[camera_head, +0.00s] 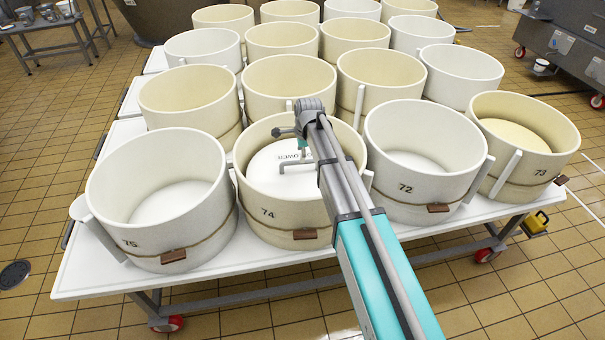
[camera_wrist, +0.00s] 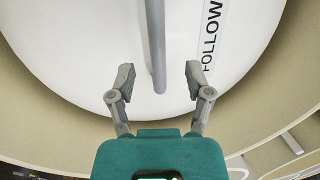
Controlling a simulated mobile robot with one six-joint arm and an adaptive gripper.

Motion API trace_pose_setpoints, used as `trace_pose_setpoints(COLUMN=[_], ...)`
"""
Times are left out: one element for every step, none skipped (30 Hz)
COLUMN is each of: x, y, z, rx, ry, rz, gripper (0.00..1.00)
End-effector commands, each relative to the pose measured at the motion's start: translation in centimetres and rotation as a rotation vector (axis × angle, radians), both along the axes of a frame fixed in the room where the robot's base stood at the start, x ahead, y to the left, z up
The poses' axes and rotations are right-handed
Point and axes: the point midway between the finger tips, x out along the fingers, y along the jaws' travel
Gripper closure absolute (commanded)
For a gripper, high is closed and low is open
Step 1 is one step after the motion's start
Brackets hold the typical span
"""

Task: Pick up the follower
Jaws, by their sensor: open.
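The follower (camera_head: 262,170) is a white disc lying inside the mould numbered 74 (camera_head: 270,212), in the front row. Its grey bar handle (camera_head: 296,165) stands up from the disc; my arm hides part of the disc in the head view. In the wrist view the follower (camera_wrist: 95,55) fills most of the picture, with lettering starting "FOLLOW" on it. My gripper (camera_wrist: 159,78) is open and empty over the disc. The handle (camera_wrist: 156,40) runs down the picture, its near end between the two fingertips, with space on both sides. I cannot tell the height gap.
The moulds stand close together in rows on a white wheeled table (camera_head: 85,262). The tiled floor (camera_head: 545,290) in front is mostly clear.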

Motion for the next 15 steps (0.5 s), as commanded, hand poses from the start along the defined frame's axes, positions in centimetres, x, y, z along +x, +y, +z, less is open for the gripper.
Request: trace_pose_setpoints(x=[0.0, 0.0, 0.0, 0.1, 0.1, 0.1, 0.1, 0.1, 0.2, 0.2, 0.2, 0.2, 0.3, 0.3, 0.3], y=[0.0, 0.0, 0.0, 0.1, 0.1, 0.1, 0.1, 0.2, 0.2, 0.2, 0.2, 0.3, 0.3, 0.3, 0.4], z=[-0.2, -0.3, -0.5, -0.7, -0.8, -1.1, -1.3, -1.6, -1.9, -2.1, -2.4, -2.7, -2.9, -3.2, -3.5], rx=[0.000, 0.000, 0.000, 0.000, 0.000, 0.000, 0.000, 0.000, 0.000, 0.000, 0.000, 0.000, 0.000, 0.000, 0.000], ry=[0.000, 0.000, 0.000, 0.000, 0.000, 0.000, 0.000, 0.000, 0.000, 0.000, 0.000, 0.000, 0.000, 0.000, 0.000], rz=[0.000, 0.000, 0.000, 0.000, 0.000, 0.000, 0.000, 0.000, 0.000, 0.000, 0.000, 0.000, 0.000, 0.000, 0.000], gripper=[0.35, 0.35, 0.35, 0.35, 0.35, 0.35, 0.35, 0.35, 0.35, 0.35, 0.35, 0.35, 0.35, 0.35, 0.35])
